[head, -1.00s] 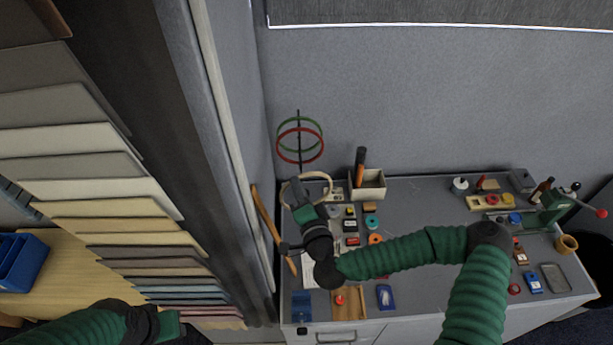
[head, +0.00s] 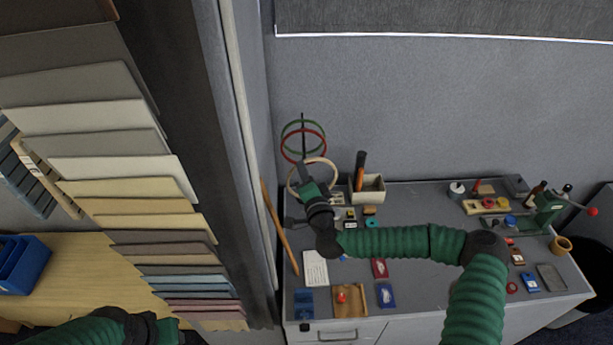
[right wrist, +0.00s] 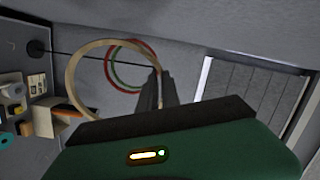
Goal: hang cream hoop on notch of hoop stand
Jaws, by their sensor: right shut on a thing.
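My right gripper (head: 303,172) is shut on the cream hoop (head: 336,173) and holds it upright above the back left of the table. In the right wrist view the cream hoop (right wrist: 71,75) rises from between the dark fingers (right wrist: 160,95). The hoop stand (head: 303,121) is a thin black post at the back left. A green hoop (head: 291,124) and a red hoop (head: 283,150) hang on it. In the head view the cream hoop is just below and in front of them. The notches are too small to make out. My left gripper (head: 182,337) is at the bottom edge, its fingers unclear.
A cream box (head: 370,190) with an upright orange-and-black tool stands right of the hoop. A grey partition (head: 232,170) edges the table's left side, with a wooden stick (head: 278,228) beside it. Small items cover the tabletop; wall space above is clear.

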